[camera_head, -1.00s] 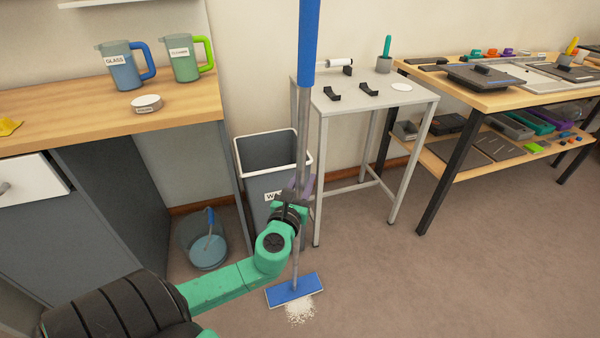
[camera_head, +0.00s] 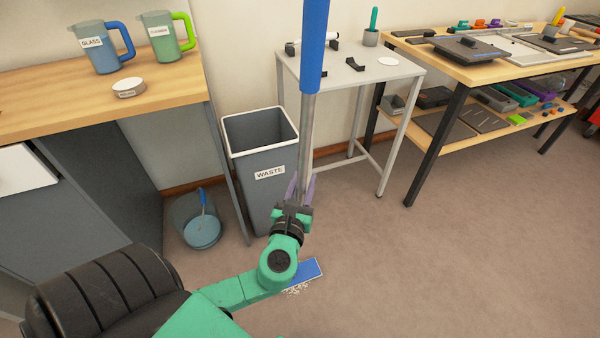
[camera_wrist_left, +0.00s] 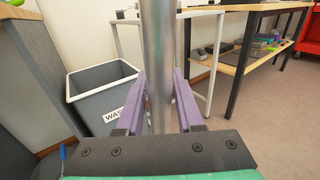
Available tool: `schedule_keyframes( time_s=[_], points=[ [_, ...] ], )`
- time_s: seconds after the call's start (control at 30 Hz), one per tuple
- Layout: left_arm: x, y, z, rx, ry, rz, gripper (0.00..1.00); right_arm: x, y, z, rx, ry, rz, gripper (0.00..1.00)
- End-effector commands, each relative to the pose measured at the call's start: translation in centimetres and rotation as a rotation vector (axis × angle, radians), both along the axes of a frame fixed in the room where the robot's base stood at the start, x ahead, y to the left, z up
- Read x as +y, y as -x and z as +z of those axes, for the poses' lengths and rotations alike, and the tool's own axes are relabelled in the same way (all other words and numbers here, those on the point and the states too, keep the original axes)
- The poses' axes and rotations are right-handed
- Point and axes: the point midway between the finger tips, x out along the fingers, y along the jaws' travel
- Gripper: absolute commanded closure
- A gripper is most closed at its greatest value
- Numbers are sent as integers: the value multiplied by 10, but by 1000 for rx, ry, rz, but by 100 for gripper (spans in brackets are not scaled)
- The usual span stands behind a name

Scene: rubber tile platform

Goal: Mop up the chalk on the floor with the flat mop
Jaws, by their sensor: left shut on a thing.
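The flat mop has a long pole with a blue upper grip (camera_head: 315,45) and a blue flat head (camera_head: 305,271) on the floor. My left gripper (camera_head: 303,190) is shut on the metal pole, which also stands between the purple fingers in the left wrist view (camera_wrist_left: 158,85). The pole is close to upright. White chalk (camera_head: 295,288) lies on the floor at the head's near edge. My left arm hides part of the head and perhaps some chalk. My right gripper is not in view.
A grey waste bin (camera_head: 262,150) stands behind the mop. A bucket (camera_head: 200,222) sits left of it under the wooden counter (camera_head: 60,100). A small grey table (camera_head: 350,75) and a wooden workbench (camera_head: 480,95) stand behind. The floor (camera_head: 440,260) at right is clear.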

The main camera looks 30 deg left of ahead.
Motion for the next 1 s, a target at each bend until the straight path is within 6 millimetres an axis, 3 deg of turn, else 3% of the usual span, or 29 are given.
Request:
schedule_keyframes(
  time_s=[0.6, 1.0],
  points=[
    [-45, 33, -1, 0, 4, 0, 100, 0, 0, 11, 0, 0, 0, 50],
    [-62, 44, 0, -1, 4, 0, 100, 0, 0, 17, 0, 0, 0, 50]
  ],
)
